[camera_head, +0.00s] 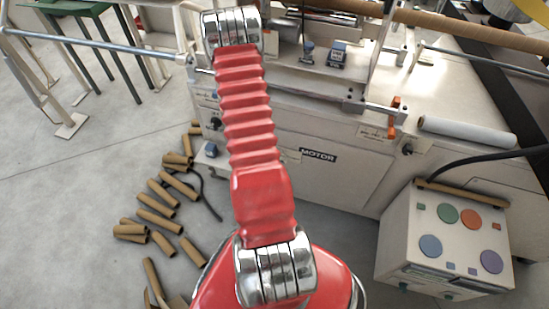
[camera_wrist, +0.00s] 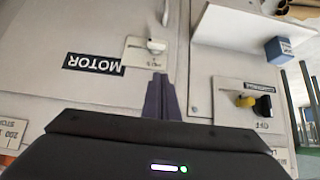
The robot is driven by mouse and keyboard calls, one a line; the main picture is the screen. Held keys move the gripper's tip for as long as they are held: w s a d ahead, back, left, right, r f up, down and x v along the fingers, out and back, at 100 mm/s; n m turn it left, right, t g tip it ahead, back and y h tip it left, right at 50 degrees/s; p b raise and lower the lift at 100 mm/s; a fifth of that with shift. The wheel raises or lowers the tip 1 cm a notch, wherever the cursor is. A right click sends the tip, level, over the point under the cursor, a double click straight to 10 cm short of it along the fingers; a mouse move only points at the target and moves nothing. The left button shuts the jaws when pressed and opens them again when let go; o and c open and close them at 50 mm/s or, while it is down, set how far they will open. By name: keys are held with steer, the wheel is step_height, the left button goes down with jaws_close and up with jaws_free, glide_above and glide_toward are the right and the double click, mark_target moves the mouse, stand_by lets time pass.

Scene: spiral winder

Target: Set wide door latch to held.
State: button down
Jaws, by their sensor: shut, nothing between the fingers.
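The wide door looks to be the cream panel with the MOTOR label (camera_head: 318,155); it appears upside down in the wrist view (camera_wrist: 92,64). A small white latch knob (camera_wrist: 155,46) sits on a lettered plate (camera_wrist: 134,57) at this panel's edge. The lettering is too small to read, so I cannot tell the latch's setting. My gripper (camera_wrist: 160,78) is shut and empty, its dark fingertips just below the plate in the wrist view and apart from the knob. In the head view my red arm hides the gripper and most of the latch area.
A plate with a black and yellow switch (camera_wrist: 254,102) is right in the wrist view, near a blue block (camera_wrist: 278,48). Cardboard tubes (camera_head: 160,205) litter the floor at left. A control box (camera_head: 445,240) with coloured buttons stands at right. Bare floor lies at far left.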

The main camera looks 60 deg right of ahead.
steer(key=a+f+x, duration=0.2)
steer(key=x, duration=1)
steer(key=shift+s+d, duration=0.15)
steer(key=shift+d, duration=0.05)
steer(key=shift+f, duration=0.1)
steer(key=shift+d, duration=0.1)
steer(key=shift+s, duration=0.1)
